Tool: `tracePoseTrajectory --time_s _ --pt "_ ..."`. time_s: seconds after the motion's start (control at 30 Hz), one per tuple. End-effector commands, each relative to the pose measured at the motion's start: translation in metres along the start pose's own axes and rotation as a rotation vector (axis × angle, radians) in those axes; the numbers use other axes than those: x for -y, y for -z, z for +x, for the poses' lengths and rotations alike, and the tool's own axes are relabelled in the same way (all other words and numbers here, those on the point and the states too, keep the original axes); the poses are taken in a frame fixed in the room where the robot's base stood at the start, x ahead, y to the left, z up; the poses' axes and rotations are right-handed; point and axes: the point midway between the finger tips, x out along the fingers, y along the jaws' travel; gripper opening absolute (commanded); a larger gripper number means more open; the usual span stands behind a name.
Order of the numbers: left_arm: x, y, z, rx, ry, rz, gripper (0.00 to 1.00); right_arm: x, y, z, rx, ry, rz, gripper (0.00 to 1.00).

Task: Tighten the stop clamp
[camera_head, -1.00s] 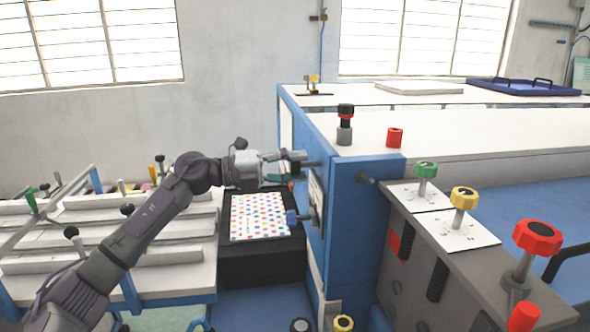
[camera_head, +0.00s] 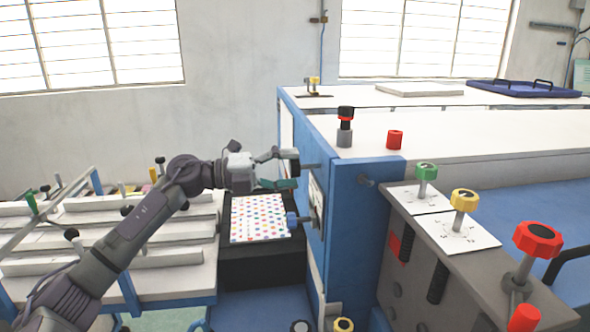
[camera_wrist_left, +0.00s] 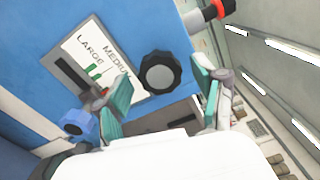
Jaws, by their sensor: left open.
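A black lobed knob (camera_wrist_left: 160,72) sits on the blue panel beside a white size scale (camera_wrist_left: 97,58) reading LARGE and MEDIUM. I take it as the stop clamp; its label is not shown. In the head view a dark knob (camera_head: 292,161) stands on a short shaft from the panel's left face. My left gripper (camera_head: 285,171) is open in front of it. In the left wrist view the gripper's teal finger pads (camera_wrist_left: 161,98) stand on either side of the knob, apart from it in the picture. Contact cannot be told. My right gripper is out of view.
A blue knob (camera_head: 292,219) sits lower on the same face; it also shows in the left wrist view (camera_wrist_left: 77,123). A dotted sheet (camera_head: 259,218) lies on a black block below the gripper. White rails (camera_head: 150,258) fill the left.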

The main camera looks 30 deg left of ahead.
Motion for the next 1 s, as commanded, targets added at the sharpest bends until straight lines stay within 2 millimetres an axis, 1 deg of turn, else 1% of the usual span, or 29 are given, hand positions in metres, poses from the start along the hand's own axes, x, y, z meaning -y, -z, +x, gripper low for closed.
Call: tracePoseTrajectory --time_s 0.03,0.3,0.4,0.5,0.6,0.7,1.0 --pt "-0.001 0.0 -0.01 0.001 -0.005 0.0 0.7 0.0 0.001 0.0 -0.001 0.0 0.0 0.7" --pt "-0.002 0.0 -0.068 0.001 -0.007 -0.003 0.7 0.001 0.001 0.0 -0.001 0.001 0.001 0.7" --pt "-0.001 0.0 -0.085 0.0 -0.006 -0.001 0.7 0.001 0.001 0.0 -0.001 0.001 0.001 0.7" --pt "-0.002 0.0 -0.096 -0.001 -0.005 -0.001 0.7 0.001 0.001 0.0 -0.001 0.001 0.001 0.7" --pt "-0.001 0.0 -0.103 -0.001 -0.002 -0.001 0.7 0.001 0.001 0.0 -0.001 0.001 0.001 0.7" --pt "0.0 0.0 -0.105 -0.002 -0.001 0.0 0.7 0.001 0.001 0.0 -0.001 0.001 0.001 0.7" --pt "0.0 0.0 -0.105 -0.001 -0.001 0.001 0.7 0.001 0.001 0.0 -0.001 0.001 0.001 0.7"
